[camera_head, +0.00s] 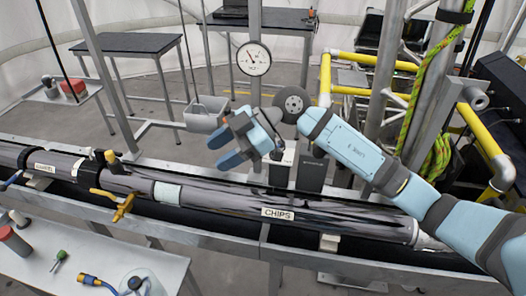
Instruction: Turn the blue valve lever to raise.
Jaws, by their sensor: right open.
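A small blue lever (12,180) shows at the far left edge, beside the dark end of the long pipe (330,212); the edge of the view cuts off what surrounds it. My right gripper (222,149) is open and empty above the pipe, near the middle of the view. Its arm comes in from the right. The gripper is well to the right of the blue lever and apart from it. My left gripper is not in view.
A yellow lever (124,206) stands out from the pipe's front. A pressure gauge (254,59) is on a post behind my gripper. A grey bin (206,114) hangs behind the pipe. Yellow rails (372,60) stand at right. A light table (85,262) with small fittings is lower left.

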